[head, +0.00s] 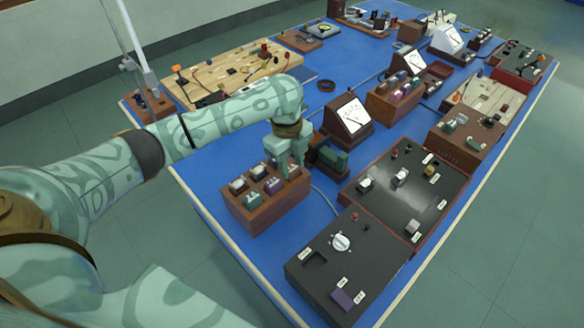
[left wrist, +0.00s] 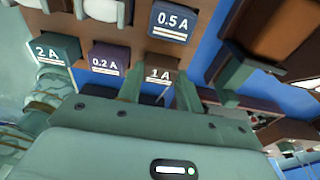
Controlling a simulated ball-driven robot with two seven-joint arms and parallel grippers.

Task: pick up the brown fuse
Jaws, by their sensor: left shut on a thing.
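The brown fuse, marked 1 A, (left wrist: 163,72) is between the two fingers of my left gripper (left wrist: 160,92) in the left wrist view. My left gripper also shows in the head view (head: 287,170), pointing down over the back right of the wooden fuse block (head: 262,218). It is shut on the brown fuse. The fuse is hidden by the fingers in the head view, and I cannot tell whether it is clear of the block. My right gripper is not in view.
Next to the brown fuse are a purple 0.2 A fuse (left wrist: 109,58), a teal 2 A fuse (left wrist: 56,50) and a blue 0.5 A fuse (left wrist: 172,22). A meter (head: 349,118) stands behind the gripper. Black panels (head: 408,190) lie to the right.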

